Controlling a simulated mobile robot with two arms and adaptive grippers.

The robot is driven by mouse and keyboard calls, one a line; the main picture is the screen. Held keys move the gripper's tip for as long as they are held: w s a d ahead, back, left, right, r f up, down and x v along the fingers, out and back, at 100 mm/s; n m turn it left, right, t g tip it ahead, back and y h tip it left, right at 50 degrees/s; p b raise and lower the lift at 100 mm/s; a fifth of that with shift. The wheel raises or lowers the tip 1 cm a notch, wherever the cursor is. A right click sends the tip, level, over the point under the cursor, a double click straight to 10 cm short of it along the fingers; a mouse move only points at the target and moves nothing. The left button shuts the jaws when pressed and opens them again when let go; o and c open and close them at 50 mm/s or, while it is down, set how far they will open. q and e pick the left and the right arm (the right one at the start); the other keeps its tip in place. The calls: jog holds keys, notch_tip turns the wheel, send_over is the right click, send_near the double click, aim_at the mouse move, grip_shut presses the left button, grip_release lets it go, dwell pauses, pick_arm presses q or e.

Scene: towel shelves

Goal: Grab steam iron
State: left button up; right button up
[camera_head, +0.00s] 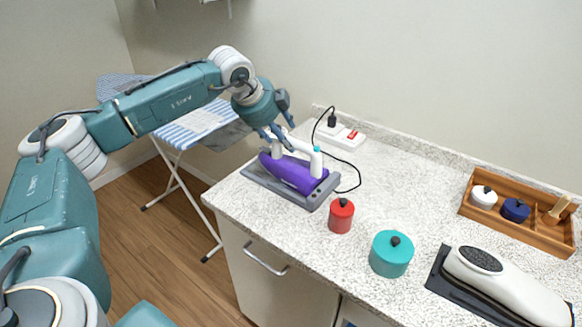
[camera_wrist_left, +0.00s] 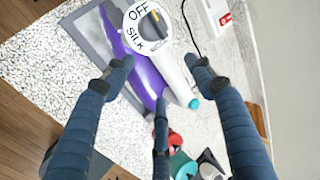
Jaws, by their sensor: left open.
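The steam iron (camera_head: 293,174) has a purple body and a white handle with a teal button at its end. It rests on a grey tray (camera_head: 308,201) on the left end of the counter. My left gripper (camera_head: 279,141) is open, right above the handle. In the left wrist view, the iron (camera_wrist_left: 147,78) lies below and between the spread fingers of my left gripper (camera_wrist_left: 157,74). Its dial reading OFF and SILK shows there. I cannot tell whether any finger touches the handle. My right gripper is not in view.
A red canister (camera_head: 341,217), a teal pot (camera_head: 391,255) and a white device (camera_head: 510,285) on a black base stand to the right. A power strip (camera_head: 340,135) with a black cord lies behind the iron. A wooden tray (camera_head: 470,209) is at far right. An ironing board (camera_head: 190,126) stands left.

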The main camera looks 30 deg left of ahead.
pick_arm(q)
jog(key=p+x, duration=0.1)
jog(key=x, duration=0.2)
jog(key=shift+w+d+f+p, duration=0.1)
jog(key=shift+w+f+p, duration=0.15)
jog(key=shift+p, duration=0.1)
jog(key=shift+w+f, duration=0.25)
jog(key=shift+f, duration=0.1)
jog(key=shift+c, duration=0.5)
jog(key=shift+s, duration=0.1)
jog(key=c, duration=0.9)
grip_shut()
jog(key=shift+r, duration=0.3)
jog(key=shift+w, duration=0.2)
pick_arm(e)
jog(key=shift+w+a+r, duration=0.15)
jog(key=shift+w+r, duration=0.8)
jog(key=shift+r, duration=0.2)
